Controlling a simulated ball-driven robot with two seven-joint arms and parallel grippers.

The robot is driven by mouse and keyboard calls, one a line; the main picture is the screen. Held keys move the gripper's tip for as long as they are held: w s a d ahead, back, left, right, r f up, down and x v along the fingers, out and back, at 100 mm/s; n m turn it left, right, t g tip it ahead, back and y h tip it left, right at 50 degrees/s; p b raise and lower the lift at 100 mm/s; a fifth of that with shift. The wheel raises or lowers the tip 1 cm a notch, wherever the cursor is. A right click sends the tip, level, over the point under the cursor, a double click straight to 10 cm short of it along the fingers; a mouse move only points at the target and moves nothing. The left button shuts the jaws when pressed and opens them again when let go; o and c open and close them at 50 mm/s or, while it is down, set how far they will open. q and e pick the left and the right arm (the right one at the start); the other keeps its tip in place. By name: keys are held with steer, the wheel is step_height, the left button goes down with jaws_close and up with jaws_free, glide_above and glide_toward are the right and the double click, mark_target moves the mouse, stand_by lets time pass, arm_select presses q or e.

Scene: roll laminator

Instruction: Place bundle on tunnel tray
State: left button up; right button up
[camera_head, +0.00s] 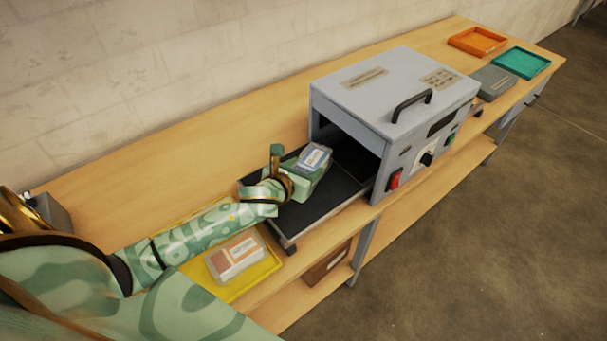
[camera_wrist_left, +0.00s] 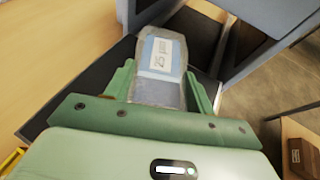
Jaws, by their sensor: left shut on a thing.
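The bundle (camera_head: 314,157) is a clear-wrapped pack with a blue and white label. My left gripper (camera_head: 311,169) is shut on it and holds it over the black tunnel tray (camera_head: 305,215). In the left wrist view the bundle (camera_wrist_left: 160,66) sits between the two green fingers (camera_wrist_left: 158,88). I cannot tell whether the bundle touches the tray. The tray leads into the open mouth of the grey laminator (camera_head: 395,95). My right gripper is not in view.
A second pack with an orange and white label (camera_head: 236,257) lies on a yellow tray (camera_head: 262,270) at the near left. The wooden bench (camera_head: 190,165) is clear behind my arm.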

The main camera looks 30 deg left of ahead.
arm_select(q)
steer(key=shift+f, duration=0.6)
steer(key=o, duration=1.1)
steer(key=shift+f, duration=0.15)
steer(key=shift+s+r, duration=0.2)
steer(key=p+v, duration=0.1)
steer(key=v, duration=1)
steer(key=shift+s+r+p, duration=0.1)
steer(key=shift+s+p, duration=0.2)
steer(key=shift+s, duration=0.05)
